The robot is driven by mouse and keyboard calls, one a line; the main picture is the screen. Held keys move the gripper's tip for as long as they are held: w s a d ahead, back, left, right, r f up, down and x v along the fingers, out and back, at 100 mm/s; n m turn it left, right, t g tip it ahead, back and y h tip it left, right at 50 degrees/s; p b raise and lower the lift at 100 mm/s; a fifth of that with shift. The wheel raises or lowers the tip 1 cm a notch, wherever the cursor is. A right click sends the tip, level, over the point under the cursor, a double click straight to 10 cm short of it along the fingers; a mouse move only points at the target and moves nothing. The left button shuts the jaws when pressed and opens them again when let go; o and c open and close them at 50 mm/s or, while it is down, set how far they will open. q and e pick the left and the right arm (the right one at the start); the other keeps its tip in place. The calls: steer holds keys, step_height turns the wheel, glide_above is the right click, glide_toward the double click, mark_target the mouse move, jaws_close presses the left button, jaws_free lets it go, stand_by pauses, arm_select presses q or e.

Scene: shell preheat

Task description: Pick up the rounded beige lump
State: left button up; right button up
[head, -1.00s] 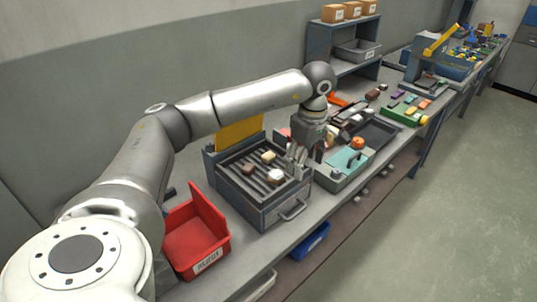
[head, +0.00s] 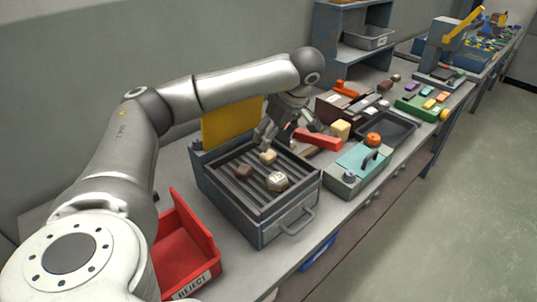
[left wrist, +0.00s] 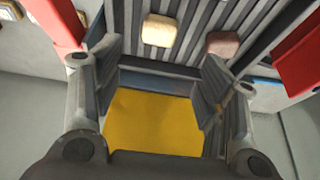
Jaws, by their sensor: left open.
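A rounded pale beige lump (head: 277,181) sits on the slats of the grey grill tray (head: 290,217), nearer its front handle. A smaller beige block (head: 268,156) lies behind it and a brown block (head: 243,171) lies to its left. In the left wrist view the beige block (left wrist: 158,30) and brown block (left wrist: 222,43) show near the top edge; I cannot make out the rounded lump there. My left gripper (head: 287,138) is open above the tray's rear right, behind the lump and apart from it. Its spread fingers (left wrist: 160,85) hold nothing. My right gripper is not in view.
A yellow panel (head: 232,122) stands upright behind the tray. A red reject bin (head: 183,252) is at front left. A red bar (head: 318,139) and a teal-topped box (head: 362,160) are to the right. Bare bench shows between bin and tray.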

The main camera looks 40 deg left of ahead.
mark_target(269, 154)
arm_select(q)
steer(key=shift+s+x, duration=0.25)
steer(key=shift+x, duration=0.95)
steer(key=f, duration=0.1)
steer(key=f+p, duration=0.1)
steer(key=f, duration=0.1)
steer(key=a+f, duration=0.1)
steer(key=shift+w+f+p, duration=0.2)
steer(key=shift+w+p, duration=0.2)
steer(key=shift+a+f, duration=0.15)
steer(key=shift+f, duration=0.3)
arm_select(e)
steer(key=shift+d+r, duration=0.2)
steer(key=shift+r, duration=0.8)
arm_select(q)
steer(key=c, duration=1.1)
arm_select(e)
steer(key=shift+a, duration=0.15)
